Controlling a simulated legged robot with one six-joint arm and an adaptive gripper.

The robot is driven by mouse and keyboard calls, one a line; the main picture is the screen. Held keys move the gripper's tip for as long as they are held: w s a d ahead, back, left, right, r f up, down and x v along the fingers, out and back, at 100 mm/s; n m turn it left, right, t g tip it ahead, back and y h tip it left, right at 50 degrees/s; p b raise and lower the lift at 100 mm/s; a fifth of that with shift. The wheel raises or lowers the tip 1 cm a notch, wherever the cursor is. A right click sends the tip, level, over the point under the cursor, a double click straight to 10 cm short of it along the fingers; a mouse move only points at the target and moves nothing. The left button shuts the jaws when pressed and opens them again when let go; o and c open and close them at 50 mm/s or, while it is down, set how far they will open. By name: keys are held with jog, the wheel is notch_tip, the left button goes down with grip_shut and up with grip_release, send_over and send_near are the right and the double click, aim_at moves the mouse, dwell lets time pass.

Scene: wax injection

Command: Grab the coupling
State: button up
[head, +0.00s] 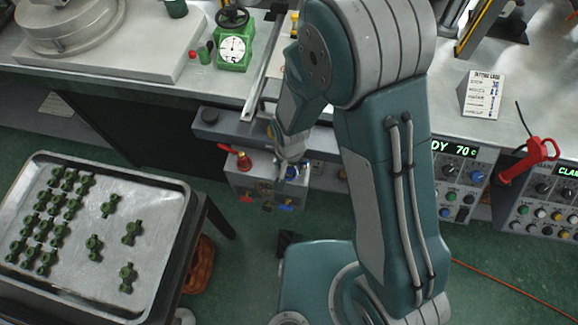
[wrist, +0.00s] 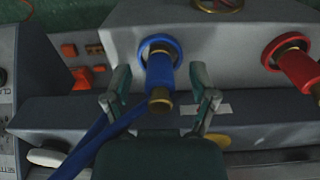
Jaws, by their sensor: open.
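A blue coupling (wrist: 161,70) with a brass end sticks out of a grey metal block, seen in the wrist view. A red coupling (wrist: 296,68) sits on the same block to its right. My gripper (wrist: 160,80) is open, with one finger on each side of the blue coupling. I cannot tell whether either finger touches it. In the head view my gripper (head: 291,165) is over the grey box (head: 262,188) at the bench front. The blue coupling is small there and partly hidden by my gripper.
A metal tray (head: 178,215) with many green parts stands at the lower left. A green dial gauge (head: 233,50) is on the bench. Control panels with buttons (head: 462,180) and a red-handled tool (head: 530,158) are at the right.

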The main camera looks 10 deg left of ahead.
grip_shut()
dwell(0.3)
